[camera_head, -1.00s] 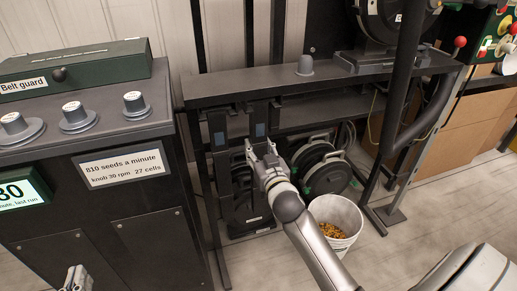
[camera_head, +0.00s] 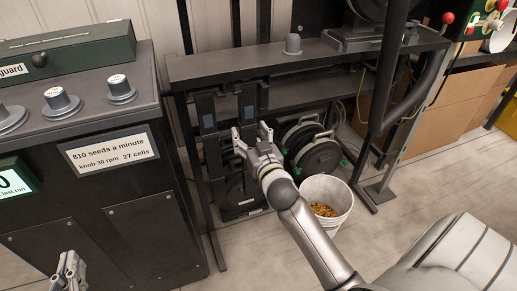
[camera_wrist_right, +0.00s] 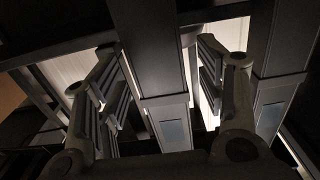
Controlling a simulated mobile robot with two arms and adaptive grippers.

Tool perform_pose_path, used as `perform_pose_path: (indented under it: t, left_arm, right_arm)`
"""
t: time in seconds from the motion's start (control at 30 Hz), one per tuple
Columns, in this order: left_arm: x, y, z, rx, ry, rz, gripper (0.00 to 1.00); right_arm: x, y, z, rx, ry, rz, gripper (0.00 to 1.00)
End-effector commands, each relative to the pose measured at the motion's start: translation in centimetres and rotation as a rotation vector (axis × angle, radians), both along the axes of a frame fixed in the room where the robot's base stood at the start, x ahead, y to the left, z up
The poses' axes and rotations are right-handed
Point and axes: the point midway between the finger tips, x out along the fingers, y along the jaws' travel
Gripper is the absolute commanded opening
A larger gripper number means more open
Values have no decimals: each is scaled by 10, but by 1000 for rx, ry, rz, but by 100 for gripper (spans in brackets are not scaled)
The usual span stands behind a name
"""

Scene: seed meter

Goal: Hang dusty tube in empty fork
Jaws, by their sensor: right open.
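Two dark upright tubes with blue patches, a left one (camera_head: 208,121) and a right one (camera_head: 249,113), hang side by side under the black bench's front edge. I cannot tell which is dusty, and no empty fork can be made out. My right gripper (camera_head: 252,132) is open and empty, just below the right tube's patch in the head view. In the right wrist view its fingers (camera_wrist_right: 165,70) stand on either side of a dark tube with a blue patch (camera_wrist_right: 173,131); contact is not clear. My left gripper (camera_head: 68,268) is at the lower left, away from the tubes.
A black bench (camera_head: 225,66) runs above the tubes. A white bucket (camera_head: 335,188) with yellow seeds and dark discs (camera_head: 318,153) stand to the right. A dark cabinet (camera_head: 150,235) with a sign is on the left. Open floor lies in front.

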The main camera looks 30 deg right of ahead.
Motion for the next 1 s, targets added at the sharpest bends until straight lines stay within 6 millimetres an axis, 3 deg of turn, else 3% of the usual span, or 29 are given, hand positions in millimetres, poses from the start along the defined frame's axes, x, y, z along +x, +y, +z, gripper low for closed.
perform_pose_path:
  t: [0.3, 0.5, 1.0]
  left_arm:
    - [-1, 0, 0, -1, 0, 0, 0]
    - [-1, 0, 0, -1, 0, 0, 0]
    - [-1, 0, 0, -1, 0, 0, 0]
  right_arm:
    - [-62, 15, -1, 2, 1, -1, 63]
    - [-87, 21, 0, 1, -1, 0, 63]
    - [-96, 23, 1, 0, -2, -1, 63]
